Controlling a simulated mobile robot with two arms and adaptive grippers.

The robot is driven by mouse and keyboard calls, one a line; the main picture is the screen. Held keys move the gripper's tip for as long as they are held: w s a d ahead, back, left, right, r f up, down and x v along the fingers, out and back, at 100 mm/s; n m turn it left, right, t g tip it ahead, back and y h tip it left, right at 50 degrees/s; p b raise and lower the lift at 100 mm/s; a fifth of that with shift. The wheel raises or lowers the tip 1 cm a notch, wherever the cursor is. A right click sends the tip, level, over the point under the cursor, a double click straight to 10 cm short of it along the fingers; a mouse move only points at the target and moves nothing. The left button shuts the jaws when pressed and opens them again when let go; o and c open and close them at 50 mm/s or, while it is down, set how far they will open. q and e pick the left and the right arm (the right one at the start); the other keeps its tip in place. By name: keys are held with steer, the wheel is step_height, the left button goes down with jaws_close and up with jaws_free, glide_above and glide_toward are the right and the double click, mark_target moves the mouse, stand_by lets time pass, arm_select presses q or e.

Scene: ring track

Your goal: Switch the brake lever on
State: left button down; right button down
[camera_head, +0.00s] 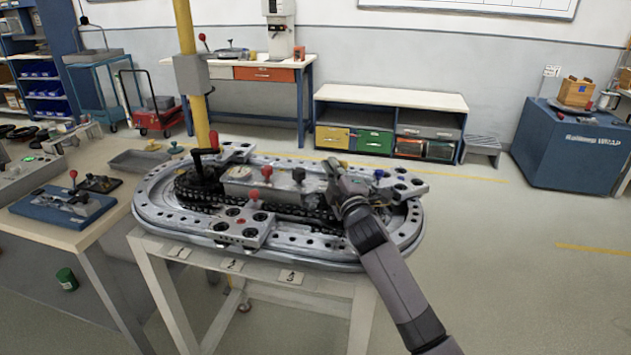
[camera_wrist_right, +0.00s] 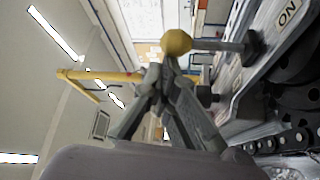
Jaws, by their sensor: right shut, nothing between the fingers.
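The ring track (camera_head: 290,250) is a metal oval with a dark chain, on a light stand. A lever with a yellow ball knob (camera_wrist_right: 176,42) and a grey rod shows close up in the right wrist view; I take it for the brake lever. A plate lettered "ON" (camera_wrist_right: 287,12) lies beside its base. My right gripper (camera_head: 333,172) is over the right half of the track and hides part of the lever there. In the right wrist view this gripper (camera_wrist_right: 158,78) is shut and empty, its tips close to the knob; contact is unclear. My left gripper is not in view.
A workbench (camera_head: 75,235) with a blue fixture (camera_head: 62,205) stands close at the left. The floor right of the track is clear.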

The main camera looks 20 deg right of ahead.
mark_target(346, 168)
steer(key=shift+s+d+m+t+h+b, duration=0.25)
steer(key=shift+s+d+m, duration=0.1)
steer(key=shift+d+m, duration=0.2)
steer(key=shift+s+d+m+t+h+b, duration=0.2)
steer(key=shift+s+d+m, duration=0.2)
steer(key=shift+m, duration=0.25)
steer(key=shift+s+d, duration=0.15)
steer(key=shift+d, duration=0.15)
steer(key=shift+d, duration=0.1)
steer(key=v, duration=1.2)
steer(key=shift+s+r, duration=0.1)
